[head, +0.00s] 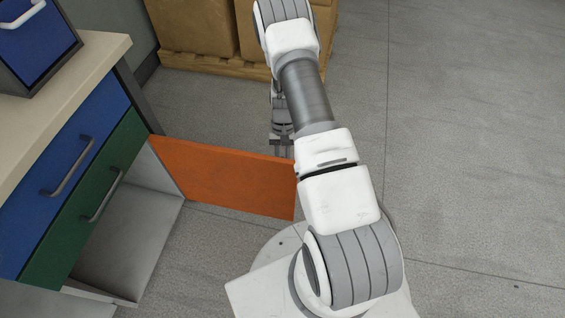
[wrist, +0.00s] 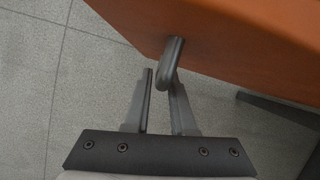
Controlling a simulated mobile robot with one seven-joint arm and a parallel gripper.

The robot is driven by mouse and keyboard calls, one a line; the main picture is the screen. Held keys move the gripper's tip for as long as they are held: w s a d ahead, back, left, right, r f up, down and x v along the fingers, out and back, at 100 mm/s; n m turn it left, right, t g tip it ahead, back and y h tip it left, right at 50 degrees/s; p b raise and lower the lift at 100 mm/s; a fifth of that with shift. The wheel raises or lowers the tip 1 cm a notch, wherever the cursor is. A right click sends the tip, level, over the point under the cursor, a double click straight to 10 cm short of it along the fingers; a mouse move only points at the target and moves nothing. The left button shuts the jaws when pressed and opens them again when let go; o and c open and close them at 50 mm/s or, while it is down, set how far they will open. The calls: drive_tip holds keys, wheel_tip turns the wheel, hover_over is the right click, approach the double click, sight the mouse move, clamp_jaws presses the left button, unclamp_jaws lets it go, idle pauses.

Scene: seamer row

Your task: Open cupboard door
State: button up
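The orange cupboard door (head: 225,178) stands swung wide open, out from the cupboard (head: 115,245) over the floor. The compartment behind it is exposed and looks empty. The door's grey handle (wrist: 171,62) shows in the wrist view on its orange face (wrist: 240,35); in the head view it is hidden. My gripper (wrist: 163,80) is at the handle, with its fingers apart. The handle's lower end lies between the fingertips, close to the right finger, with a small gap to the left one. In the head view my gripper (head: 282,140) is partly hidden behind my arm, beyond the door.
A blue drawer (head: 70,165) and a green drawer (head: 95,195), both shut with grey handles, sit above the open compartment. A blue bin (head: 35,35) stands on the worktop (head: 75,80). Brown boxes (head: 200,25) on a pallet stand at the back. The floor at right is clear.

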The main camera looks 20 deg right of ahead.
drive_tip(key=shift+o, duration=1.3)
drive_tip(key=shift+r, duration=0.1)
drive_tip(key=p+v, duration=0.4)
drive_tip(key=v, duration=1.3)
drive_tip(key=shift+p, duration=0.35)
drive_tip(key=shift+w+r, duration=0.1)
